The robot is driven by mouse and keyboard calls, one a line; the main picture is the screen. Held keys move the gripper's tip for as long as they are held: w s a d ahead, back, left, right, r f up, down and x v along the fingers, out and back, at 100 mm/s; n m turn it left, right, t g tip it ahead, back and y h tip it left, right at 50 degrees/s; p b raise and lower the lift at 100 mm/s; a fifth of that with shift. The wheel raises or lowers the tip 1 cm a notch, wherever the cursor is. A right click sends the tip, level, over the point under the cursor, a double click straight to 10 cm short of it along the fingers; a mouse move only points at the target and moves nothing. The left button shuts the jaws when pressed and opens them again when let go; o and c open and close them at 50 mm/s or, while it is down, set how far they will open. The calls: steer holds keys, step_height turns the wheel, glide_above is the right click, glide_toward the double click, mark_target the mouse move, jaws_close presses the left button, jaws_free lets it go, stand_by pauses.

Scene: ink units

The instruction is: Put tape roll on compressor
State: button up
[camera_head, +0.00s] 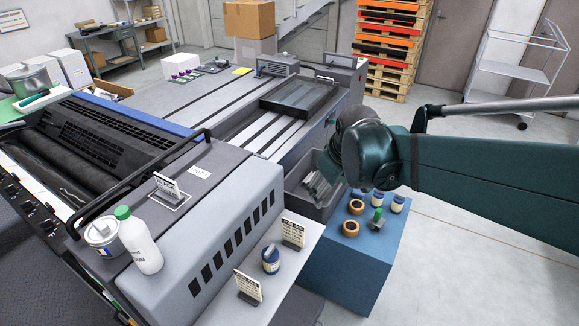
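Two brown tape rolls lie flat on the blue cabinet: one at the back (356,206) and one nearer the front (350,228). Both are apart from my arm, which shows above and behind them. A grey ribbed unit (278,65) on the far part of the long machine may be the compressor; I cannot tell for certain. My dark green arm reaches in from the right, ending in a rounded joint above the grey bin.
The blue cabinet (350,270) also bears small jars (398,203) and a green-handled item (376,217). A grey bin (318,188) stands behind it. Signs, a white bottle (140,240) and a blue jar (271,259) stand on the near machine. Open floor lies at right.

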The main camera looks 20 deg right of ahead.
steer(key=s+a+r+m+t, duration=0.1)
steer(key=s+a+m, duration=0.1)
steer(key=s, duration=0.5)
steer(key=s+a+r+m+t, duration=0.1)
steer(key=s+a, duration=0.4)
steer(key=s, duration=0.2)
steer(key=shift+r+m+t+y, duration=0.2)
steer(key=shift+m+t+y, duration=0.1)
steer(key=shift+m, duration=0.1)
